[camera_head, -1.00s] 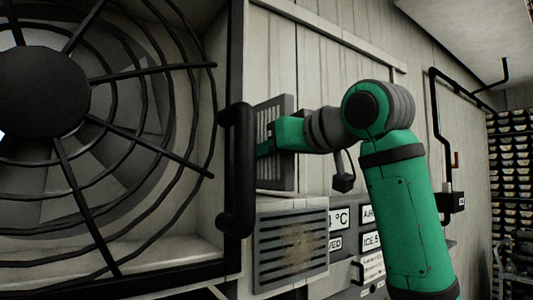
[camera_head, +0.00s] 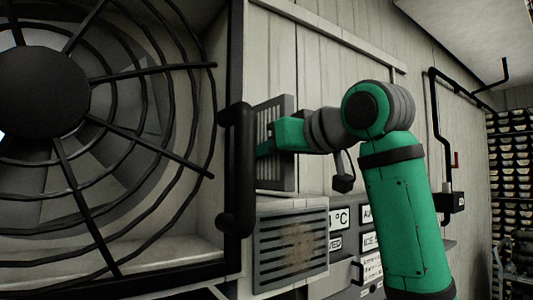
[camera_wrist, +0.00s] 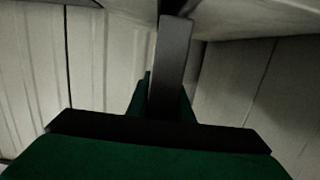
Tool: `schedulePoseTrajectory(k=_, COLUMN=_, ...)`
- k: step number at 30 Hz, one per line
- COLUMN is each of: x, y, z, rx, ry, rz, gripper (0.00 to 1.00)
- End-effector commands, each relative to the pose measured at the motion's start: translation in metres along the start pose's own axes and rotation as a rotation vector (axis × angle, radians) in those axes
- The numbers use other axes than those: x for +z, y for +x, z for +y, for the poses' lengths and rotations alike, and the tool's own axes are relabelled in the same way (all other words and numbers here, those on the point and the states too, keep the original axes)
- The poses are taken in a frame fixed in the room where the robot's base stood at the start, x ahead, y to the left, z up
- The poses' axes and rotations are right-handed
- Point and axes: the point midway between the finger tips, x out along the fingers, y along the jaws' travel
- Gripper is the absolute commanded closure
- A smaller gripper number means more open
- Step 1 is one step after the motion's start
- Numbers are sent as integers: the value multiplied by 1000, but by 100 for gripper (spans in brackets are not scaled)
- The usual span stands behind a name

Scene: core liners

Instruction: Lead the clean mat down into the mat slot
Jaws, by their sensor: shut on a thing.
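The clean mat (camera_head: 273,118) is an upright grey slatted panel beside the fan housing, in the middle of the head view. My gripper (camera_head: 265,149) is shut on it and comes to it from the right. In the wrist view the mat (camera_wrist: 171,60) shows edge-on as a dark grey strip between my green fingers (camera_wrist: 160,98). A second slatted panel (camera_head: 290,247), with a brown stain on its slats, lies below the held mat. I cannot make out the mat slot, nor whether the held mat touches anything at its lower edge.
A large caged fan (camera_head: 60,110) fills the left, with a black handle (camera_head: 238,165) close to the mat's left side. Labelled panels (camera_head: 369,240) sit below my arm. A black pipe (camera_head: 436,110) and a rack of trays (camera_head: 510,160) stand at the right.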

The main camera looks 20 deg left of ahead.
Motion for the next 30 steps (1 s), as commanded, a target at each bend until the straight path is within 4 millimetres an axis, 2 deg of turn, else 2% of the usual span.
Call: schedulePoseTrajectory(k=30, x=22, y=3, z=0, rx=0, ry=0, rz=1, gripper=100)
